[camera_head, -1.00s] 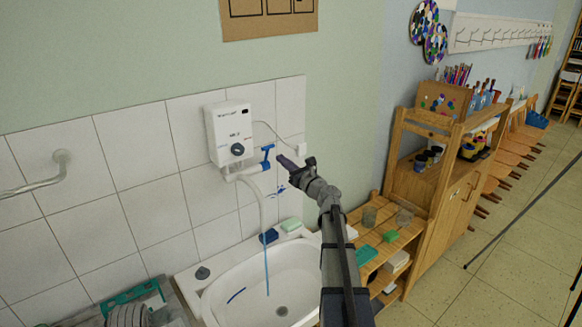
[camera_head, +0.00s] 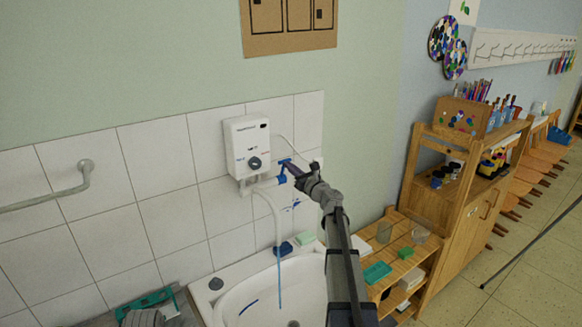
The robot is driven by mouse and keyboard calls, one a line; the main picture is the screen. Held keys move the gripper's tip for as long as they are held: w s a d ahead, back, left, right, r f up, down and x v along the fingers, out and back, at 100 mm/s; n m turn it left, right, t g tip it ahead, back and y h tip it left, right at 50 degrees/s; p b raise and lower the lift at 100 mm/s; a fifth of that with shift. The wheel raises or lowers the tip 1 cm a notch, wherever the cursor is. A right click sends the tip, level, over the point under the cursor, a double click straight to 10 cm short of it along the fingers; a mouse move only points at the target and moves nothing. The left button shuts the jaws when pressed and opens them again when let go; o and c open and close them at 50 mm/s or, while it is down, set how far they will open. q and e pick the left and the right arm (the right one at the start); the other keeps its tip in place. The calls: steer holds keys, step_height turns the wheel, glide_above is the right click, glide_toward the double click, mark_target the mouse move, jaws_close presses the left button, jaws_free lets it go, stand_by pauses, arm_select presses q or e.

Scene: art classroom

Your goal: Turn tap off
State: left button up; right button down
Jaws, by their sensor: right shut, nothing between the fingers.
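A thin blue stream of water (camera_head: 279,270) runs from the spout down into the white sink (camera_head: 245,299). My right arm hides part of the sink's right side. My left gripper is out of view.
A wooden shelf (camera_head: 405,246) with jars and sponges stands right of the sink. A taller wooden cabinet (camera_head: 440,215) is beyond it. A metal rail (camera_head: 50,196) is on the tiled wall at left.

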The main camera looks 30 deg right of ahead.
steer(key=w+r+g+p, duration=0.1)
steer(key=p, duration=0.1)
steer(key=w+r+g+p, duration=0.1)
steer(key=w+p, duration=0.1)
steer(key=p, duration=0.1)
steer(key=shift+w, duration=0.1)
steer(key=shift+a, duration=0.1)
steer(key=s+d+r+p, duration=0.1)
steer(key=s+r+p, duration=0.1)
steer(key=s, duration=1.1)
steer(key=shift+s+r+p, duration=0.35)
steer(key=shift+s+p, duration=0.05)
steer(key=shift+p, duration=0.2)
